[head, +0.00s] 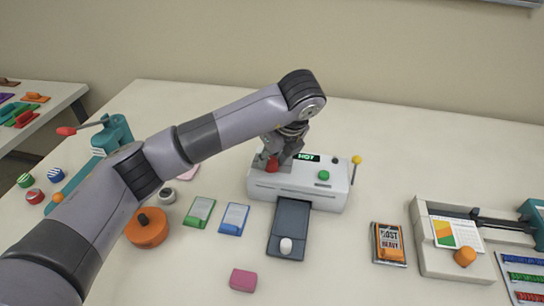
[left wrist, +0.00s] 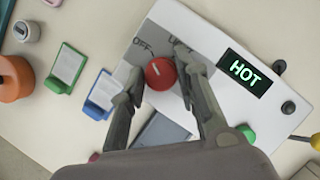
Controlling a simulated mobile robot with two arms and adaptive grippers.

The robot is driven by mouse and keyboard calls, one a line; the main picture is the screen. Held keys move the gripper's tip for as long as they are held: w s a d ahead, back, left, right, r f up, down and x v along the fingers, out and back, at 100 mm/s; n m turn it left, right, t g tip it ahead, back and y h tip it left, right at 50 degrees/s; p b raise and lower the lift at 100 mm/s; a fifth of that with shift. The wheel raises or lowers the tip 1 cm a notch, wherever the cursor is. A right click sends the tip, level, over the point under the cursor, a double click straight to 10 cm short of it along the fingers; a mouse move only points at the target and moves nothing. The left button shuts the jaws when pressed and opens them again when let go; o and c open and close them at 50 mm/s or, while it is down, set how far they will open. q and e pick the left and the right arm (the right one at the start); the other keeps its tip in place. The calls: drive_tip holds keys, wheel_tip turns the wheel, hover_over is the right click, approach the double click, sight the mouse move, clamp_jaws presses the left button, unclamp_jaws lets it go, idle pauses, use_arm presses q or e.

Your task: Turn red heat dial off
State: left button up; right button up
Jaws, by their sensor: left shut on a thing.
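The red heat dial (head: 272,164) sits on the grey panel of the white laminator (head: 327,196). In the left wrist view the red dial (left wrist: 160,74) has a white line on its top, and the word OFF shows on the panel above it to the left. A second label near a fingertip is partly hidden. My left gripper (head: 280,157) comes down from above with a finger on either side of the dial, shut on it; it also shows in the left wrist view (left wrist: 163,80). The display (left wrist: 245,73) reads HOT in green. My right gripper is not in view.
A green button (head: 323,175) and a yellow-knobbed lever (head: 356,160) are at the laminator's right. A dark tray (head: 288,215) extends in front. Green and blue card holders (head: 234,218) and an orange round object (head: 147,228) stand left. The front table is mostly clear.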

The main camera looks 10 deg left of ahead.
use_arm(q)
drive_tip(key=o, duration=1.1)
drive_tip(key=shift+r, duration=0.1)
drive_tip(key=v, duration=1.2)
